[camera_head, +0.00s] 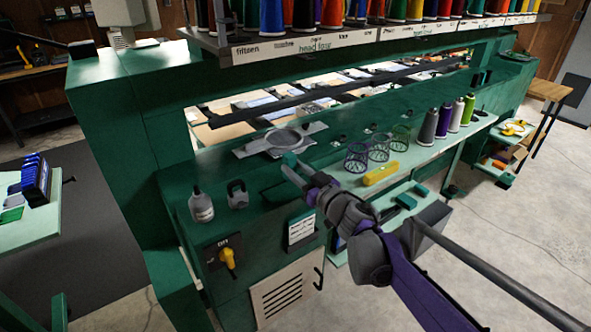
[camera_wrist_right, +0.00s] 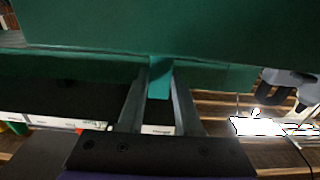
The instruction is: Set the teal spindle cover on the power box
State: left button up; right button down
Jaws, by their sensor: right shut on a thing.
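My right gripper (camera_head: 297,172) reaches in from the lower right in the head view, above the green machine's top. It is shut on a small teal piece (camera_head: 290,159), which looks like the teal spindle cover. In the right wrist view the teal piece (camera_wrist_right: 160,78) sits between the two fingertips (camera_wrist_right: 160,90); its far end merges with green surfaces. The green box with a yellow switch (camera_head: 227,257), which seems to be the power box, stands at the lower left of the gripper. Its top (camera_head: 218,183) lies left of the held piece. My left gripper is not in view.
A squat bottle (camera_head: 201,206) and a grey padlock-like object (camera_head: 237,194) stand on the box top. A grey ring plate (camera_head: 283,140) lies behind the gripper. Wire baskets (camera_head: 357,157), a yellow level (camera_head: 381,173) and thread cones (camera_head: 428,127) are to the right.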

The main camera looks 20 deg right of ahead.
jog(key=c, duration=0.6)
grip_release()
jog(key=shift+f, duration=0.1)
jog(key=shift+r, duration=0.2)
jog(key=s+d+f+m+h, duration=0.2)
jog(key=s+d+m+h, duration=0.5)
jog(key=s, duration=0.8)
jog(key=s+a+f+n+g, duration=0.1)
jog(key=s+a+f+g, duration=0.1)
jog(key=s+f+g, duration=0.2)
jog(key=s+a+f+n+g, duration=0.1)
jog(key=s+f+g, duration=0.3)
jog(key=s+f, duration=0.6)
jog(key=s+a+f+n+g, duration=0.1)
jog(key=s+a+f+g, duration=0.2)
jog(key=s+f, duration=0.4)
jog(key=shift+s+a+g+y, duration=0.15)
jog(key=shift+s+g+y, duration=0.25)
jog(key=shift+g, duration=0.1)
